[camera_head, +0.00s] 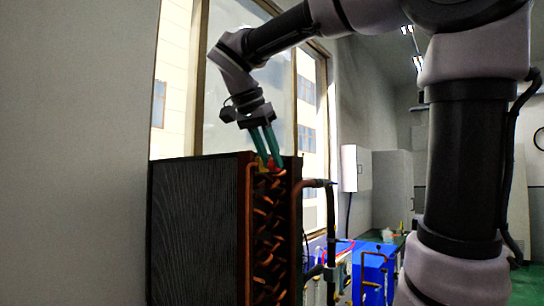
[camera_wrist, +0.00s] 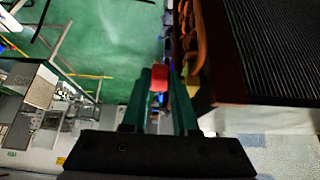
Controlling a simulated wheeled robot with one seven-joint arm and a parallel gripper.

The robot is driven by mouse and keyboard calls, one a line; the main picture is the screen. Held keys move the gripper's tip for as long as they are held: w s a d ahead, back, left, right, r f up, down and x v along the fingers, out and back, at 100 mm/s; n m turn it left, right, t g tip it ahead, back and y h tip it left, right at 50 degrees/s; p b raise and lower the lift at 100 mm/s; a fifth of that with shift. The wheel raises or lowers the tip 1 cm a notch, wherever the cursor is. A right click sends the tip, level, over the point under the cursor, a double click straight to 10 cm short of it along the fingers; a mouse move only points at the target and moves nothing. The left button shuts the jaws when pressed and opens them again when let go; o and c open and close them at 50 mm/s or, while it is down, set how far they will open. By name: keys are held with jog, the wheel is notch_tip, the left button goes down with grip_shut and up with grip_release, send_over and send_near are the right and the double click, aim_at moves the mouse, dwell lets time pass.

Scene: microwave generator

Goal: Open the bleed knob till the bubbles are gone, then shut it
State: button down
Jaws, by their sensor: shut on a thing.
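A small red knob (camera_head: 274,168) sits at the top of the copper-tubed end of a dark finned coil block (camera_head: 200,220). My gripper (camera_head: 269,163) reaches down to it from above, its two green fingers closed on the knob. In the wrist view the red knob (camera_wrist: 159,78) lies between the fingertips (camera_wrist: 160,72), with the copper bends and dark fins to its right. The fingers partly cover the knob, so its turn angle cannot be told. No bubbles can be made out in either view.
A copper pipe (camera_head: 316,183) bends down at the coil's right side. Blue equipment (camera_head: 373,275) stands lower right. A grey wall (camera_head: 75,150) fills the left, and a window (camera_head: 235,110) is behind. Green floor (camera_wrist: 110,40) shows in the wrist view.

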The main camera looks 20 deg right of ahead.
jog(key=t+h, duration=0.2)
jog(key=h, duration=0.1)
jog(key=f+t+h, duration=0.1)
jog(key=t+h, duration=0.1)
jog(key=shift+s+a, duration=0.2)
jog(key=shift+a, duration=0.1)
jog(key=t+h, duration=0.1)
jog(key=h, duration=0.1)
jog(key=f+t+h, duration=0.1)
jog(key=t+h, duration=0.1)
jog(key=h, duration=0.1)
jog(key=shift+f, duration=0.15)
jog(key=shift+t, duration=0.4)
jog(key=c, duration=1)
grip_release()
jog(key=shift+o, duration=0.2)
jog(key=shift+a, duration=0.1)
jog(key=v, duration=1)
jog(key=shift+s+a+f, duration=0.15)
jog(key=shift+a+f, duration=0.1)
jog(key=shift+a, duration=0.05)
